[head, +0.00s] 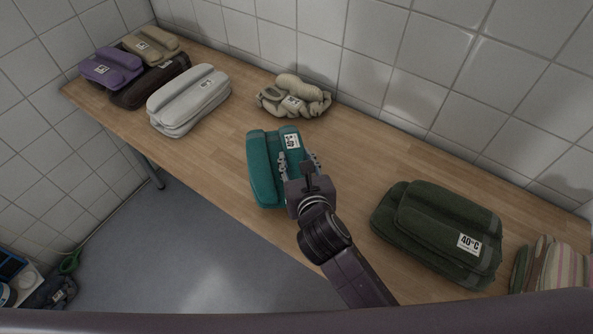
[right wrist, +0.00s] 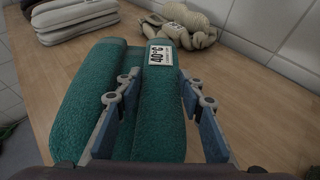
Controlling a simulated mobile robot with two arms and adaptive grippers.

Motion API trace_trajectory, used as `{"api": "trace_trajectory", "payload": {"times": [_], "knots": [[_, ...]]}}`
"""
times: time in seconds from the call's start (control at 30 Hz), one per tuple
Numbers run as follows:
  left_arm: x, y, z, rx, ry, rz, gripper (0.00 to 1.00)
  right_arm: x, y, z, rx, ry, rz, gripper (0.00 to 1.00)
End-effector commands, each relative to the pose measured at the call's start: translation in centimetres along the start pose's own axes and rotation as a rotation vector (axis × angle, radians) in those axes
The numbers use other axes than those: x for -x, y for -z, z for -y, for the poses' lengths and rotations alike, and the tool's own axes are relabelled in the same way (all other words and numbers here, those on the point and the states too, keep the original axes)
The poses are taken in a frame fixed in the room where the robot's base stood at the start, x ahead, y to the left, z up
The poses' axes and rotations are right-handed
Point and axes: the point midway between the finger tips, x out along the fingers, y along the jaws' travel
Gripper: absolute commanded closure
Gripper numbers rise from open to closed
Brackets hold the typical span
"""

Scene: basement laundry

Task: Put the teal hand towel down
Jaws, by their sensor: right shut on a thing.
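The teal hand towel (head: 262,170) is folded, with a white label, at the middle of the wooden table, close to its front edge. My right gripper (head: 298,166) is shut on the towel's right-hand fold. In the right wrist view, the two fingers (right wrist: 158,100) stand on either side of that fold of the towel (right wrist: 80,100), below the 40°C label. Whether the towel's underside touches the table cannot be told. My left gripper is not in view.
The wooden table (head: 350,150) runs along a tiled wall. A light grey folded towel (head: 190,98) and a crumpled beige cloth (head: 292,96) lie behind the teal one. A dark green towel (head: 437,230) lies to the right. Bare wood surrounds the teal towel.

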Motion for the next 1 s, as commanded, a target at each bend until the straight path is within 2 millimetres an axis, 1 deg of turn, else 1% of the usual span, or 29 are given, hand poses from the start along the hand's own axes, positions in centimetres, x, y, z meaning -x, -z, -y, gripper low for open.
{"api": "trace_trajectory", "payload": {"times": [0.2,0.27,0.67,0.7,0.83,0.87,1.0], "knots": [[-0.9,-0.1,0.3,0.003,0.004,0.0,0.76,-1.2,3.1,0.0,-0.001,0.0,-0.002,0.94],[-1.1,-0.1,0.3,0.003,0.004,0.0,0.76,-1.5,3.7,0.0,0.0,0.0,-0.002,0.94],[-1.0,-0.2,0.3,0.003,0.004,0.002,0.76,-1.7,4.0,0.0,0.0,-0.001,0.0,0.94],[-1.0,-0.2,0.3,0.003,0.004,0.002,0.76,-1.7,4.2,0.0,0.0,0.0,-0.002,0.63],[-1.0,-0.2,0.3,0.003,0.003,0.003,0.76,-1.7,4.2,0.0,0.0,0.0,-0.001,0.49],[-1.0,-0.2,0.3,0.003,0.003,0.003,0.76,-1.7,4.2,0.0,0.0,0.0,-0.002,0.47],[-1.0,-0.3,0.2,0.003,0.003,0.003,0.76,-1.7,4.2,0.0,0.0,0.0,-0.001,0.47]]}}
